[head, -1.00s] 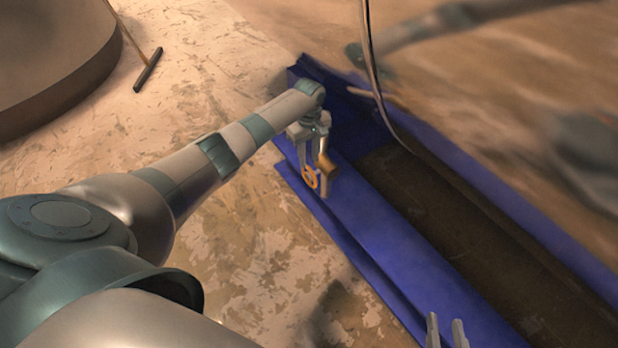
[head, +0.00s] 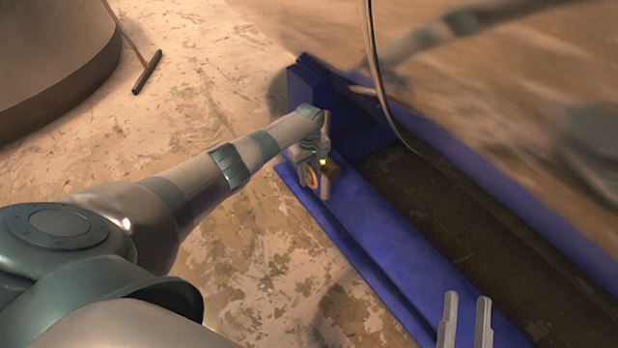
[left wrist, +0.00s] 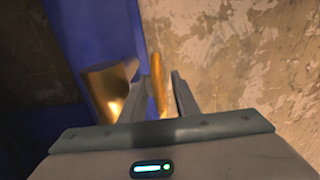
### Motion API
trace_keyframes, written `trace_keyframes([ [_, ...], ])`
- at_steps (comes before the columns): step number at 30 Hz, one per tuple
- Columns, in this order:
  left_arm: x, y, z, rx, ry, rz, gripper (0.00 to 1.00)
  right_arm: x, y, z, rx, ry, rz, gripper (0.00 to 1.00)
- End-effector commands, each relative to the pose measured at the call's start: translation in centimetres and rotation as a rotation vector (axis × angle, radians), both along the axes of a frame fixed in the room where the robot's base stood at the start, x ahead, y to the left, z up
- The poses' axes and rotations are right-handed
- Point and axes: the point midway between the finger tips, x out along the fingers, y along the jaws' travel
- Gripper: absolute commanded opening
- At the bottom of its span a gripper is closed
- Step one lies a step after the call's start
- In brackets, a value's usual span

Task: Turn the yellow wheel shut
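The yellow wheel (head: 312,178) is a small orange-yellow ring beside a brass valve body (head: 331,171) at the near edge of the blue frame. In the left wrist view the wheel (left wrist: 158,86) shows edge-on between my two fingers, with the brass body (left wrist: 112,92) to its left. My left gripper (head: 314,188) is around the wheel, one finger on each side; its fingers (left wrist: 160,92) look apart, and I cannot tell whether they touch the rim. My right gripper (head: 466,318) is open and empty at the bottom of the head view, above the blue frame.
The blue frame (head: 385,235) surrounds a dark recess (head: 430,200). A round drum-like base (head: 60,60) and a dark-headed tool (head: 147,72) are at the upper left. The floor between is clear.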

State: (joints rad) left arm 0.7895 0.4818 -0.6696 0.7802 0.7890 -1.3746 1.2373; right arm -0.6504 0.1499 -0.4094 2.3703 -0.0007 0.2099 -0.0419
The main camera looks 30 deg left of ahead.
Motion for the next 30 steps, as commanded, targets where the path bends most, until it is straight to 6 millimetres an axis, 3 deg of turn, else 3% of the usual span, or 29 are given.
trace_keyframes([
  [12, 0.00, -0.01, -0.33, 0.000, 0.000, 0.000, 0.28, -0.26, 0.00, 0.50, 0.010, -0.026, -0.001, 0.31],
  [13, 0.00, -0.01, -0.33, 0.000, 0.000, 0.000, 0.26, -0.26, 0.00, 0.50, 0.010, -0.026, -0.001, 0.31],
  [16, -0.02, -0.01, -0.34, 0.000, 0.000, 0.000, 0.02, -0.26, 0.00, 0.50, 0.009, -0.026, -0.001, 0.31],
  [17, -0.01, -0.02, -0.33, 0.000, 0.000, 0.000, 0.00, -0.26, -0.01, 0.50, 0.009, -0.026, -0.001, 0.31],
  [30, -0.05, -0.05, -0.27, 0.007, -0.003, 0.000, 0.00, 0.17, 0.02, -0.20, -0.006, 0.020, 0.002, 0.31],
])
